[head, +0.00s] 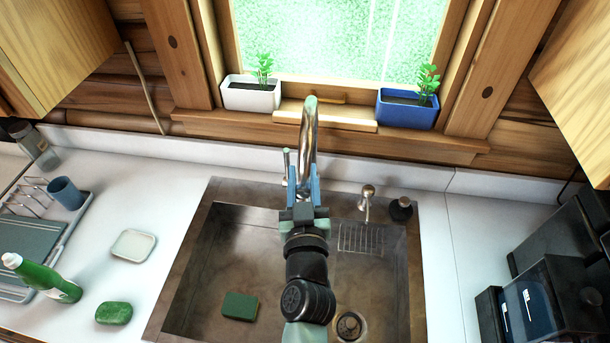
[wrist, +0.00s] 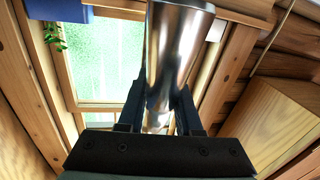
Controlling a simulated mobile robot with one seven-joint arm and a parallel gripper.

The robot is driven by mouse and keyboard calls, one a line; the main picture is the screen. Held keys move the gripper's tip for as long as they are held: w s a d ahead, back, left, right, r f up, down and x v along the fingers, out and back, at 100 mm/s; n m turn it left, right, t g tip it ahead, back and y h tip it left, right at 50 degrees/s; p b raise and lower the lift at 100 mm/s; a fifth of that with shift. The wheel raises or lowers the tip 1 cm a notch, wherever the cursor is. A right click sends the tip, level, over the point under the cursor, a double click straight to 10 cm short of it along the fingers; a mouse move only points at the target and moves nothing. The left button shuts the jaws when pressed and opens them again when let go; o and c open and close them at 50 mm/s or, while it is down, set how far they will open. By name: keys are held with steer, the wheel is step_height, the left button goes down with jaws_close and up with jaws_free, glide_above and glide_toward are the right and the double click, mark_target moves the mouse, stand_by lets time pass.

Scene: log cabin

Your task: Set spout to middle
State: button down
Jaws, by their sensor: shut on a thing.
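The curved metal spout (head: 310,130) rises at the back edge of the sink, in front of the window, and its arch points toward me near the sink's middle. In the wrist view the spout (wrist: 172,60) is a thick shiny tube running down between my fingers. My gripper (head: 304,180) is shut on the spout, one blue finger on each side; its fingers also show in the wrist view (wrist: 170,112). My arm hides the spout's lower part and some of the sink (head: 205,262) in the head view. A thin metal lever (head: 286,162) stands just left of the spout.
A small metal dispenser (head: 367,198) and a black knob (head: 400,208) stand right of the spout. A green sponge (head: 239,306) lies in the sink. White (head: 250,95) and blue (head: 407,108) planters sit on the sill. Dark boxes (head: 545,300) stand on the right counter.

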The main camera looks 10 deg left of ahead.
steer(key=c, duration=0.6)
jaws_free()
steer(key=shift+a, duration=0.15)
steer(key=shift+s+d+f, duration=0.15)
steer(key=shift+s+d, duration=0.05)
steer(key=shift+s, duration=0.2)
steer(key=shift+b+v, duration=3)
steer(key=shift+v, duration=3.05)
